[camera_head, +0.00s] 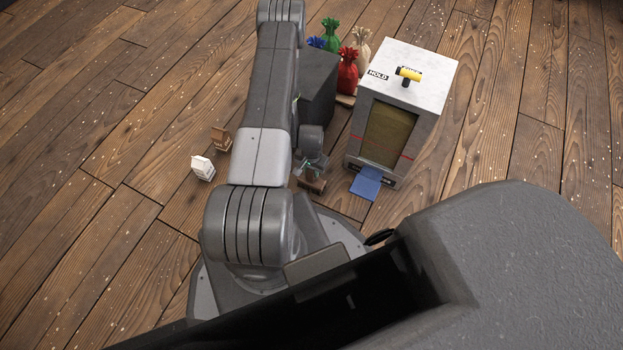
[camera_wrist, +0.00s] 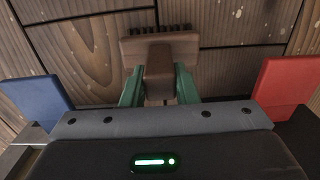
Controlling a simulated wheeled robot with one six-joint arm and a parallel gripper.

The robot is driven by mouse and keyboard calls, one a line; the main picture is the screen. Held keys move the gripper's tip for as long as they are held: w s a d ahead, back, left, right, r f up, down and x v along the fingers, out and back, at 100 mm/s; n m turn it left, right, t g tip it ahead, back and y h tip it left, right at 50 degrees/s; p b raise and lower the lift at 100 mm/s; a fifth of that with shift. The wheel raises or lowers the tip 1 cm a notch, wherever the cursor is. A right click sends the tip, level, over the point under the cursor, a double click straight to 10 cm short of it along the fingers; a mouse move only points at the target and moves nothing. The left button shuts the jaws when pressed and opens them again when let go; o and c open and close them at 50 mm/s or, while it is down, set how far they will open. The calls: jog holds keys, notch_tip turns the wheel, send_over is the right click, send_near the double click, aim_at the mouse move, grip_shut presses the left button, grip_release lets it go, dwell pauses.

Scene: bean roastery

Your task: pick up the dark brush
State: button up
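The dark brush (camera_wrist: 160,48) is in the middle of the wrist view. It has a brown block, a stubby brown handle and a row of dark bristles along its far edge. My gripper's green fingers (camera_wrist: 160,88) lie against both sides of the handle, with no gap showing. In the head view the brush (camera_head: 312,185) is a small brown shape below my gripper (camera_head: 313,170), near the floor. I cannot tell whether it touches the floor.
A white small object (camera_head: 203,168) and a brown one (camera_head: 220,140) stand on the floor to the left. Coloured sacks (camera_head: 348,72) stand behind. The floor at far left is clear.

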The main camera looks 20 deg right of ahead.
grip_shut()
notch_tip(320, 180, up, 10)
jog(key=p, duration=0.3)
